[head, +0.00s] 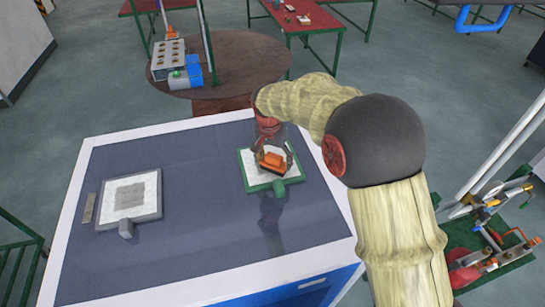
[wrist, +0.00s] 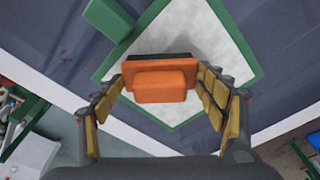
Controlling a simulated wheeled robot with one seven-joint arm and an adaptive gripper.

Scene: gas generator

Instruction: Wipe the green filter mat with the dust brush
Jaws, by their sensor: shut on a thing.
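The green filter mat (head: 246,178) lies on the dark table top, right of the middle. It has a green frame, a pale speckled inside and a green tab on its near side. In the wrist view its green frame (wrist: 235,40) surrounds the white inside. The orange dust brush (head: 271,161) is over the mat, and its dark edge shows in the wrist view above its orange body (wrist: 160,82). My gripper (wrist: 163,80) is shut on the brush, one finger on each side. I cannot tell whether the bristles touch the mat.
A grey-framed mat (head: 158,205) with a darker square patch lies on the left of the table (head: 200,240). A small grey bar (head: 89,208) lies beside it. A round brown table (head: 240,65) with equipment stands behind. The table between the two mats is clear.

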